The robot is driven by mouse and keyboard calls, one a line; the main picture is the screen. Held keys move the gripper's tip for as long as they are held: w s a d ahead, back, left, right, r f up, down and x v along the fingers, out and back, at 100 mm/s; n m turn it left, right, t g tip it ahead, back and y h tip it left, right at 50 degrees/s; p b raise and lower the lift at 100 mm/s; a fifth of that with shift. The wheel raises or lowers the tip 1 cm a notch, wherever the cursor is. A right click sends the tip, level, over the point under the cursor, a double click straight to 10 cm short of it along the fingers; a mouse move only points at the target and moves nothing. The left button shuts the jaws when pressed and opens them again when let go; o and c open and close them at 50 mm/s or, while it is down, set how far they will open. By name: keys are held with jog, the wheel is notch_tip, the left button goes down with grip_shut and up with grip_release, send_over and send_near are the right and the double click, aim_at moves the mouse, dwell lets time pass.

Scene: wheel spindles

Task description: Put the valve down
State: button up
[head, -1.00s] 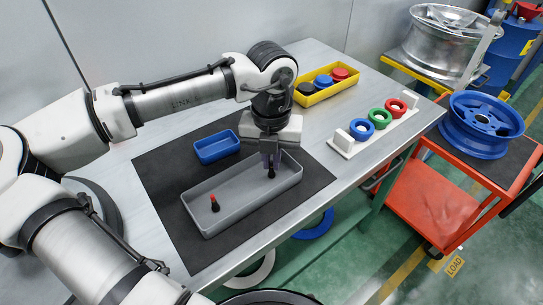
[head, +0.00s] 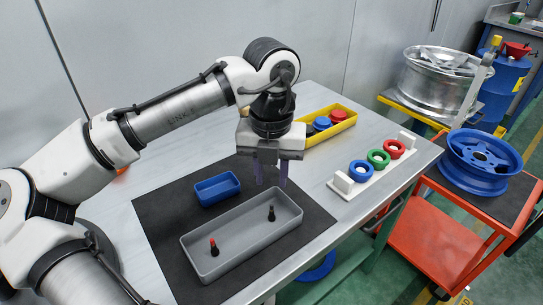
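A black valve (head: 271,213) stands upright in the right part of the grey tray (head: 232,257).
A small blue bin (head: 217,189) sits on the dark mat (head: 160,235) behind the tray. A yellow bin (head: 330,134) with coloured caps and a white rack (head: 344,183) of blue, green and red rings stand to the right. A red cart (head: 420,235) carries a blue wheel (head: 480,165).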

jog(key=shift+r, duration=2)
